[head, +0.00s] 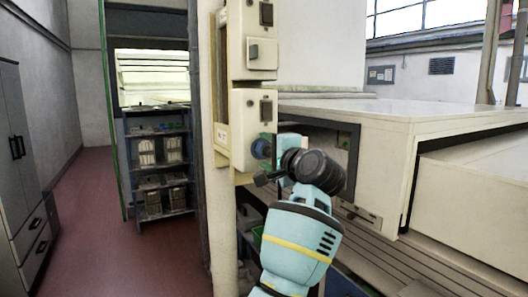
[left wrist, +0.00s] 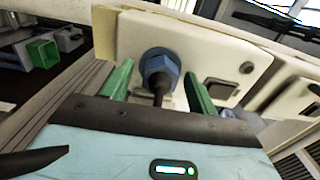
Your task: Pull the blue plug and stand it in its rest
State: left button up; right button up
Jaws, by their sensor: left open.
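The blue plug (head: 261,148) sits in the front of a cream control box (head: 242,155) on a post. In the left wrist view the plug (left wrist: 160,68) is a blue hexagonal collar against the cream panel, with a black cable running from it towards my gripper. My left gripper (left wrist: 158,74) is open. Its two green fingers stand on either side of the plug and cable, with gaps visible on both sides. In the head view the left gripper (head: 270,176) is just below the plug, partly hidden by my wrist. I cannot make out the plug's rest. My right gripper is not in view.
A large cream machine housing (head: 440,112) with a dark opening is close on the right. A green open-topped box (left wrist: 43,53) shows at upper left in the wrist view. A shelf rack (head: 160,165) stands behind on the left. The red floor between is clear.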

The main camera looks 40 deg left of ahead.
pick_arm(q)
jog(key=c, duration=0.4)
grip_shut()
jog(key=shift+v, duration=1.1)
jog(key=shift+b+v, duration=0.5)
jog(key=shift+v, duration=1.4)
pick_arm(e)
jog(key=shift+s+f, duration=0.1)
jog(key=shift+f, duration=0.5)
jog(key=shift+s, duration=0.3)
